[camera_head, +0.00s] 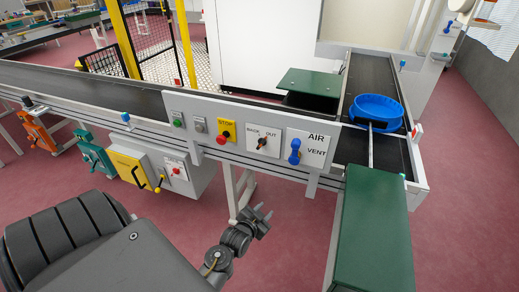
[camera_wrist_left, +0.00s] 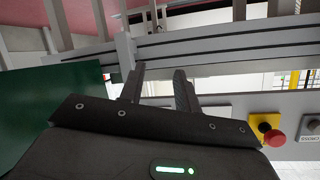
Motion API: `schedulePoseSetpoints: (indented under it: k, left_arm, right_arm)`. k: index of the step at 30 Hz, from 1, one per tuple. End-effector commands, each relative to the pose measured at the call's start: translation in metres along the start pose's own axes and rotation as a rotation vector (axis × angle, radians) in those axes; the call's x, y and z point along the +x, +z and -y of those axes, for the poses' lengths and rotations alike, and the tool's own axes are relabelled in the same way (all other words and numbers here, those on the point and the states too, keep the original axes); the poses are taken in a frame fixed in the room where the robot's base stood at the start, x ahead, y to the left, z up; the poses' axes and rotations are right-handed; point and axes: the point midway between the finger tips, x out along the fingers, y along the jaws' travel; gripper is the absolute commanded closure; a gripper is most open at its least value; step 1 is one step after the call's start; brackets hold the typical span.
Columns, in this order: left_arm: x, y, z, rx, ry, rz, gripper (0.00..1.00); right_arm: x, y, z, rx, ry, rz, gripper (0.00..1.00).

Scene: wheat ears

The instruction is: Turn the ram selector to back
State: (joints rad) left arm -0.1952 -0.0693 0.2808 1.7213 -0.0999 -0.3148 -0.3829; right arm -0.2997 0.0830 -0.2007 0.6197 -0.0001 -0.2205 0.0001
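The ram selector (camera_head: 262,143) is a small dark knob on a white plate marked BACK and OUT, on the front panel in the head view. Its pointer seems to lean up to the right, toward OUT, but it is small. My left gripper (camera_head: 267,211) is below the panel, in front of it and apart from the selector. In the left wrist view its two fingers (camera_wrist_left: 160,87) stand apart with nothing between them. The selector cannot be made out in that view. My right gripper is not in view.
Left of the selector is a red button on a yellow STOP plate (camera_head: 226,133). Right of it is a blue AIR/VENT handle (camera_head: 294,150). A green table (camera_head: 370,230) stands at right. A blue tray (camera_head: 376,110) sits on the side conveyor.

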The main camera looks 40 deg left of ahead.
Motion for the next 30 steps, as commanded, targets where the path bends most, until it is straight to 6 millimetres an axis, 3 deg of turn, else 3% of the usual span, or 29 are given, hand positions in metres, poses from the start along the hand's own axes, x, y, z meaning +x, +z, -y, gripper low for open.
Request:
schedulePoseSetpoints:
  k: [1,3,6,9,14,19,30]
  left_arm:
    - [-0.007,-0.036,0.030,0.019,-0.066,-0.070,0.67]
    - [-0.021,-0.076,0.064,0.053,-0.142,-0.144,0.67]
    - [-0.043,-0.114,0.097,0.092,-0.225,-0.214,0.67]
    - [-0.057,-0.135,0.115,0.118,-0.275,-0.251,0.67]
    - [-0.064,-0.144,0.123,0.130,-0.298,-0.269,0.67]
    - [-0.056,-0.148,0.126,0.129,-0.297,-0.270,0.67]
    - [0.005,-0.166,0.144,0.127,-0.296,-0.269,0.67]
  right_arm:
    - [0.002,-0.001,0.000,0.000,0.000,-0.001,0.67]
    - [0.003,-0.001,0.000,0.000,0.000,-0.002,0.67]
    - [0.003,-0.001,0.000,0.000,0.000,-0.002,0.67]
    - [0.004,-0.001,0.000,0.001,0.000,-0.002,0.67]
    - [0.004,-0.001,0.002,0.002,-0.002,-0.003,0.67]
    - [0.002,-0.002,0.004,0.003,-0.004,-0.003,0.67]
    - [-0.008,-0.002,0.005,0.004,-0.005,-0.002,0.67]
